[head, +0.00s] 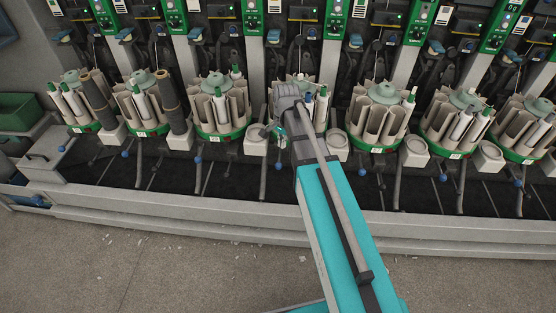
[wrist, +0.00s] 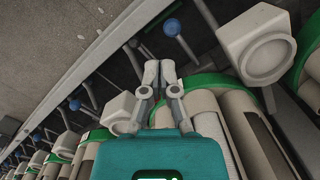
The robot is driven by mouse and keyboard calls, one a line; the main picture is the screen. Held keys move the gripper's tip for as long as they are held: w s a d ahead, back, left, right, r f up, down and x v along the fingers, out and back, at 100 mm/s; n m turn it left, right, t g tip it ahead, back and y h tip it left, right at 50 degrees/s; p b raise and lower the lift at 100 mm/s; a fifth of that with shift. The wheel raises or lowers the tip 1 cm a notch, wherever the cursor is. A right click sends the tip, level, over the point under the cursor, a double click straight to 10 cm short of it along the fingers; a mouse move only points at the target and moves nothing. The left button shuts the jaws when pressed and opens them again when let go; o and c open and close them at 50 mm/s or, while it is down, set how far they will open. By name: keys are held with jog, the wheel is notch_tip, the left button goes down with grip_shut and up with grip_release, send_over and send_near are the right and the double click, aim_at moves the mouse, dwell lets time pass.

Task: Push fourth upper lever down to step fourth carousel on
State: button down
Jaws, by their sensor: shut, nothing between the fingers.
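The fourth carousel from the left (head: 321,116) has beige pockets and a green base and is partly hidden behind my wrist. A blue-knobbed lever (head: 278,166) shows in front of it, below my gripper. I cannot tell for sure whether this is the upper lever. My gripper (head: 267,131) is shut and empty, at the front left of this carousel. In the wrist view my gripper (wrist: 159,68) shows its fingertips together, over a carousel's green rim (wrist: 207,82). A blue knob (wrist: 172,27) on a lever lies beyond the fingertips, with a visible gap.
Similar carousels stand on both sides, such as the third (head: 236,115) and fifth (head: 376,125). Grey cups (head: 256,140) stand between them. More blue-knobbed levers line the dark tray (head: 230,190). A grey rail (head: 190,227) runs along the front, with open floor before it.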

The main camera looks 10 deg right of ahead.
jog(key=s+r+n+p, duration=0.7)
jog(key=s+r+p, duration=0.3)
jog(key=r+p, duration=0.4)
jog(key=shift+r+n+h, duration=0.3)
jog(key=shift+r+n, duration=0.1)
jog(key=shift+r, duration=0.05)
dwell(0.5)
jog(key=s+n, duration=0.2)
jog(key=s, duration=0.1)
jog(key=shift+s+a+n, duration=0.15)
jog(key=shift+s+n, duration=0.1)
jog(key=shift+n, duration=0.15)
dwell(3.1)
dwell(0.3)
